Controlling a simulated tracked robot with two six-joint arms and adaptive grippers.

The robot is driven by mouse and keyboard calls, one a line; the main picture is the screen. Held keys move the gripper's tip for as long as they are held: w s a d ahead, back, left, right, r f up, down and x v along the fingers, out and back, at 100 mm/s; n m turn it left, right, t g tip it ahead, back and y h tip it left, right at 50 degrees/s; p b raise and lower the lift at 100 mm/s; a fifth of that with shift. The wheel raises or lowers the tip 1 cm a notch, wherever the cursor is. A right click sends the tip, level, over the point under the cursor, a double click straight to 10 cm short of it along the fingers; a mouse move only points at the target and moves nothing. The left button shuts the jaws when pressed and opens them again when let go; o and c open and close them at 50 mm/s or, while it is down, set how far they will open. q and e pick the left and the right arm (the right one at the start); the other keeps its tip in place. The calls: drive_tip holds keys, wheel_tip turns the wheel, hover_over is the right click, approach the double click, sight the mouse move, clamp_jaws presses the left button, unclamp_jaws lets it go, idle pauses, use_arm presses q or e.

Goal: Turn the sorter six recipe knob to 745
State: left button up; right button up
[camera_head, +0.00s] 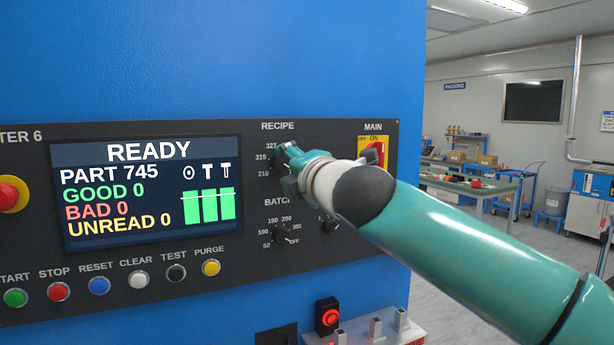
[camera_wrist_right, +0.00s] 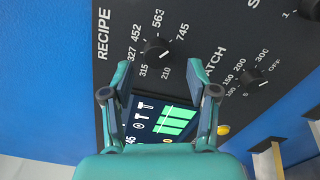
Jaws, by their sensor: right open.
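The recipe knob (camera_wrist_right: 157,48) is a small black knob on the dark sorter panel, ringed by numbers from 210 to 745. In the wrist view its pointer seems to lie toward the 745 side. In the head view my right gripper hides it. The sorter screen (camera_head: 148,190) reads READY and PART 745. My right gripper (camera_wrist_right: 158,72) is open, with its two fingers spread and nothing between them. The knob shows just beyond the fingertips, clear of both. In the head view the right gripper (camera_head: 286,163) is at the panel under the RECIPE label. My left gripper is out of view.
The batch knob (camera_head: 281,234) is below the recipe knob. The red and yellow main switch (camera_head: 372,155) is close to the right, partly behind my arm. An emergency stop (camera_head: 10,195) and several coloured buttons (camera_head: 98,286) are left and below. A red-lit switch (camera_head: 328,317) is lower right.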

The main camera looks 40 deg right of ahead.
drive_tip(key=v, duration=0.9)
